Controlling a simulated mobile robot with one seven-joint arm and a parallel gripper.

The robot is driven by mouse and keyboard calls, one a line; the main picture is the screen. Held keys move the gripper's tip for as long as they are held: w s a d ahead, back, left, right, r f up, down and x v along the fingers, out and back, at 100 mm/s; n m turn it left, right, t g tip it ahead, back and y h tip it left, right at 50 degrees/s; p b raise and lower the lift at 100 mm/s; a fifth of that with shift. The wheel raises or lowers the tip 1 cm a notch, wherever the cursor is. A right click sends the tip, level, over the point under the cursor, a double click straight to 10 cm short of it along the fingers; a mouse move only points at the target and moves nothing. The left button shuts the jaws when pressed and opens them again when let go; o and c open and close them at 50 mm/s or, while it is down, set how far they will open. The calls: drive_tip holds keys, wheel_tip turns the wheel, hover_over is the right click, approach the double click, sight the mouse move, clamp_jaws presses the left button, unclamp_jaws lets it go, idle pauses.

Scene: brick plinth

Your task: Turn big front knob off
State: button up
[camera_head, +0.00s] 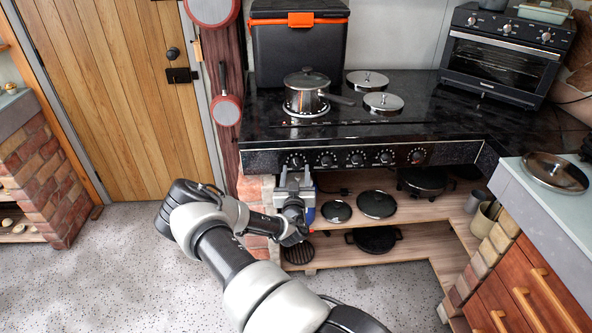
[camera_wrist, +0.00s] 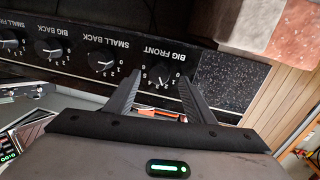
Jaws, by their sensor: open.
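The big front knob (camera_wrist: 161,80) is a round dark knob with a pale pointer. In the wrist view it shows under its upside-down BIG FRONT label on the black control panel (camera_wrist: 222,80). My gripper (camera_wrist: 161,68) is open, with one finger on each side of the knob in this view. I cannot tell whether the fingers touch it. In the head view my gripper (camera_head: 295,173) is at the left end of the stove's knob row, just below and in front of the leftmost knob (camera_head: 294,160). The pointer is off the 0 mark, but its exact number is unclear.
The small back knob (camera_wrist: 102,62) sits beside it, with several more along the panel. A dark pot (camera_head: 309,98) stands on the stovetop's left burner. Shelves (camera_head: 345,200) with pans lie below the panel. A brick counter (camera_head: 520,230) stands right.

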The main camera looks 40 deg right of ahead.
sight(297, 164)
drive_tip(key=shift+x, duration=1.15)
drive_tip(key=c, duration=1.1)
drive_tip(key=shift+o, duration=0.2)
